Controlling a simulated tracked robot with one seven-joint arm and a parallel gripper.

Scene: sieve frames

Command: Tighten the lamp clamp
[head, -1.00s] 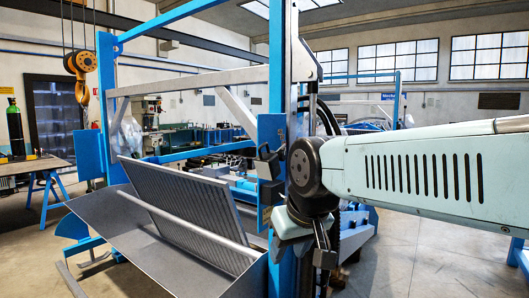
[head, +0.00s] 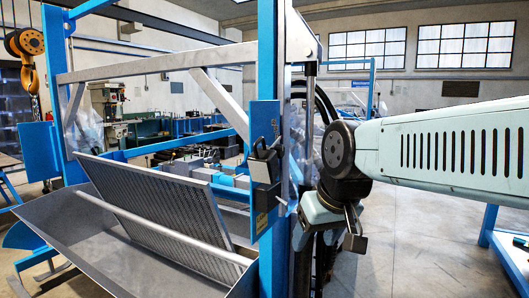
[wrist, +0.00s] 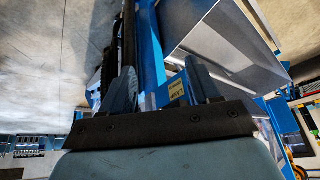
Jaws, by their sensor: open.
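A blue upright post of the sieve frame (head: 271,85) stands at the centre of the head view. A dark clamp-like fitting (head: 265,165) is fixed to a blue plate on it, and I take this for the lamp clamp. A small yellow label (head: 262,221) sits lower on the plate.
A tilted perforated screen (head: 160,205) rests over a grey metal trough (head: 60,225) left of the post. A yellow crane hook block (head: 27,50) hangs at the far left. A blue stand (head: 505,250) is at the right edge. The concrete floor (head: 420,235) between is clear.

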